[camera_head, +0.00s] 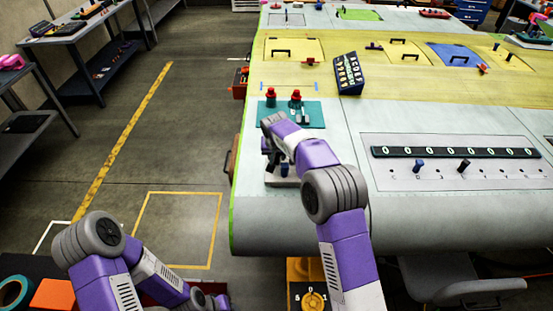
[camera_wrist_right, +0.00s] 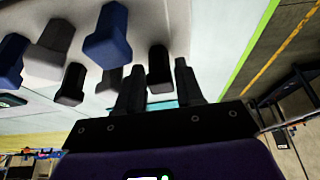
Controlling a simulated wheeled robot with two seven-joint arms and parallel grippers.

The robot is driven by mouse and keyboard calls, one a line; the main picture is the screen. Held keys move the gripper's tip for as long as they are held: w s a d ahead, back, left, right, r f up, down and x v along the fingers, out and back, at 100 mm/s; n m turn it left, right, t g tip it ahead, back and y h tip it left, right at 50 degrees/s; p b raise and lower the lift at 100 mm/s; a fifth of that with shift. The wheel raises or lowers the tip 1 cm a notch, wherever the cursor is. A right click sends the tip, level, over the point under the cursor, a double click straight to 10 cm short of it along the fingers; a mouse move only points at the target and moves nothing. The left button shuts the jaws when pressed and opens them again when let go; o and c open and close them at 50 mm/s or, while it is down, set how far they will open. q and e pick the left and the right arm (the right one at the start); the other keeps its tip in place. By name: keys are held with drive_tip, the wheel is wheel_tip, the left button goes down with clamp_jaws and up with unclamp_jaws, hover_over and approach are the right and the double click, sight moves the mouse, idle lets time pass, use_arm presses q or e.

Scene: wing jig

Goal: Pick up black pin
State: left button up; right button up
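My right gripper (camera_head: 273,163) reaches down over a small light tray (camera_head: 281,182) of pins near the wing's left edge. In the right wrist view, its two fingers (camera_wrist_right: 160,72) are spread apart. A black pin (camera_wrist_right: 159,67) shows between the fingertips, with no clear contact. Beside it are other black pins (camera_wrist_right: 71,84), blue pins (camera_wrist_right: 108,38) and a grey pin (camera_wrist_right: 50,47). The arm hides part of the tray in the head view. My left arm is low at the left; its fingers are out of the picture.
A black strip with zeros (camera_head: 455,152) lies on the wing at the right, with a blue pin (camera_head: 419,166) and a black pin (camera_head: 463,166) in front. Red-topped items (camera_head: 295,96) stand on a teal mat (camera_head: 316,109) behind my gripper. A labelled dark box (camera_head: 349,74) stands behind that.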

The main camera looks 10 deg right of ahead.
drive_tip(key=c, duration=0.6)
wheel_tip(320, 180, up, 10)
drive_tip(key=shift+f, duration=0.1)
idle(0.8)
